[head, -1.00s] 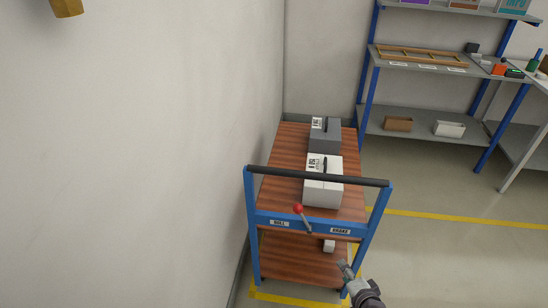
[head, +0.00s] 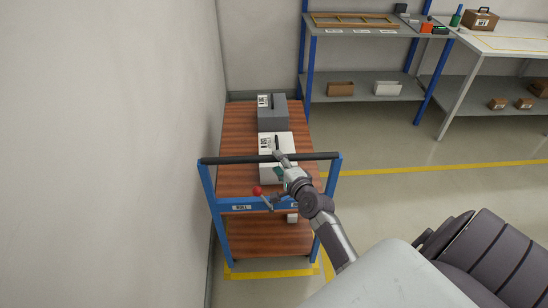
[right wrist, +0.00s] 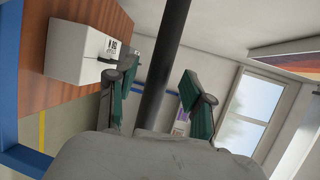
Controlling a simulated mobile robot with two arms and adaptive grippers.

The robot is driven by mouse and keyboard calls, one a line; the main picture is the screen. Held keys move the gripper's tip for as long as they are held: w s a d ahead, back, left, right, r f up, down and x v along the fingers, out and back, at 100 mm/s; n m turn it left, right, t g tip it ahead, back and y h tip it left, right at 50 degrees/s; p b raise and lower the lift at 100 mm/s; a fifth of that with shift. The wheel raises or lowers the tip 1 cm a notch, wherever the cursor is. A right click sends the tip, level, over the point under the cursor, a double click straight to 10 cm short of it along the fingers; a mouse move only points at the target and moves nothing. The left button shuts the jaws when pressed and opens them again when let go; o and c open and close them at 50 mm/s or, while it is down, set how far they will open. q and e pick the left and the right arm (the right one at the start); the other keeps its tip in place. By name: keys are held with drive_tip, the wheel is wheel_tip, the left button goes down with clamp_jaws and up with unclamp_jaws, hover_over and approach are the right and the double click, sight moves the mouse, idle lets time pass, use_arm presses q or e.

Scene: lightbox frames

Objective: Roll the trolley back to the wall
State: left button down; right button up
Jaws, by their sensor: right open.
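The trolley (head: 240,180) has a blue frame, two wooden decks and a black handle bar (head: 230,160) at its near end. It stands close beside the wall at left. Its red-knobbed lever (head: 257,190) leans left towards the ROLL label (head: 242,207); the BRAKE label is mostly hidden by my arm. My right gripper (head: 279,153) is at the middle of the handle bar. In the right wrist view its open fingers (right wrist: 158,80) stand on either side of the black bar (right wrist: 165,70), with gaps visible. My left gripper is not in view.
A white box (head: 268,170) and a grey box (head: 272,112) sit on the top deck. Yellow floor tape (head: 270,274) runs at the trolley's near end. A blue shelf rack (head: 305,60) and a white table (head: 500,40) stand behind at right. Open floor lies right of the trolley.

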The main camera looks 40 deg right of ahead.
sight(276, 161)
drive_tip(key=shift+x, duration=1.6)
clamp_jaws()
